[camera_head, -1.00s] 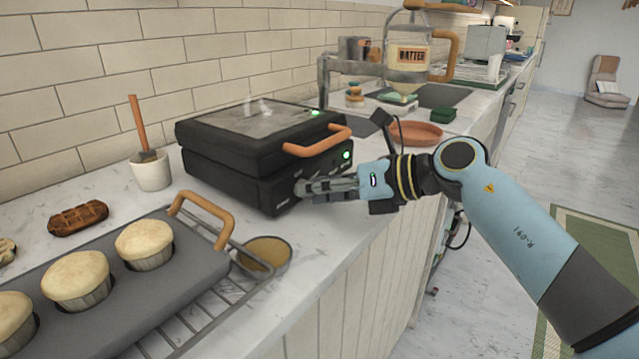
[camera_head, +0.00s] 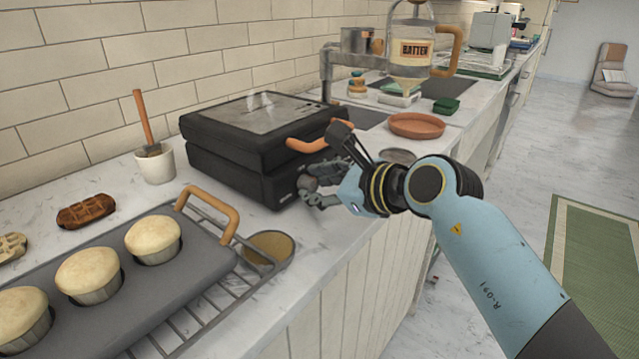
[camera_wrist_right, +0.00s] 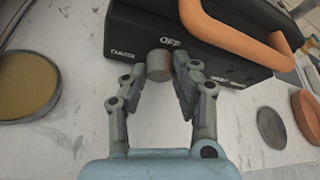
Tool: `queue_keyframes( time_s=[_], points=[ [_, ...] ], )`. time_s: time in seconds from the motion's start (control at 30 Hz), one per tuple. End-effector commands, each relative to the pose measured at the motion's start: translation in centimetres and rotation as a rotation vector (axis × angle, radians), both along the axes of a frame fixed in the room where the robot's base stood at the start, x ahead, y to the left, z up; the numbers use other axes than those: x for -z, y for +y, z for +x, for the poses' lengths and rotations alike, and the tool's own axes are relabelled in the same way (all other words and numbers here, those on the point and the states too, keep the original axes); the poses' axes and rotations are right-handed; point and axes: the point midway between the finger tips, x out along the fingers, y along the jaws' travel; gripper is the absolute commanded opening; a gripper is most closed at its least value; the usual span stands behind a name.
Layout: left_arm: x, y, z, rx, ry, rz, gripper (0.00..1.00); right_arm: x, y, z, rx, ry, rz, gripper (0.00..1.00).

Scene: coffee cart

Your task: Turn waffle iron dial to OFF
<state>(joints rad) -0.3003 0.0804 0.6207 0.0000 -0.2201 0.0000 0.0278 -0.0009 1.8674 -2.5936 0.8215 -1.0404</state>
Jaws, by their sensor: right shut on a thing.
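The black waffle iron (camera_head: 235,170) stands on the counter with its lid down and an orange handle (camera_head: 303,145) at the front. In the right wrist view, its round grey dial (camera_wrist_right: 159,65) sits on the front face, below the word OFF and to the right of the word DARK. My right gripper (camera_head: 312,192) is at the iron's front right corner. In the wrist view its two fingers (camera_wrist_right: 158,78) are shut on the dial, one on each side. The dial's pointer mark cannot be made out. No green light shows on the iron. My left gripper is out of view.
A muffin tray (camera_head: 185,262) on a wire rack and a small round dish (camera_head: 270,247) are at the front left. A cup with a brush (camera_head: 155,165) stands left of the iron. A terracotta plate (camera_head: 417,124) and batter dispenser (camera_head: 412,65) are behind.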

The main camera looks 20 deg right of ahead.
Motion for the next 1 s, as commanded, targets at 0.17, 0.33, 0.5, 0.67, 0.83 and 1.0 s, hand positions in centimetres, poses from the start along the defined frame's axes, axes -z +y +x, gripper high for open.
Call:
queue_keyframes(
  time_s=[0.17,0.33,0.5,0.67,0.83,1.0],
  points=[
    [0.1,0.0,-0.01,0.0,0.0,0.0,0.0,0.12,0.1,-0.1,0.0,-0.05,-0.077,0.0],
    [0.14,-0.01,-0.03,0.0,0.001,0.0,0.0,0.12,0.13,-0.1,-0.001,-0.08,-0.122,0.0],
    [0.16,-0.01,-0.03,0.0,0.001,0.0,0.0,0.12,0.13,-0.1,0.0,-0.095,-0.143,0.0],
    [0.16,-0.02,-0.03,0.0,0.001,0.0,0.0,0.12,0.12,-0.1,-0.001,-0.097,-0.149,0.0],
    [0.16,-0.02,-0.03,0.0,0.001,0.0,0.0,0.12,0.12,-0.1,-0.001,-0.097,-0.149,0.0],
    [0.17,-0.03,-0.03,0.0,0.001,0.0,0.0,0.13,0.11,-0.1,0.0,-0.097,-0.148,0.37]
  ],
)
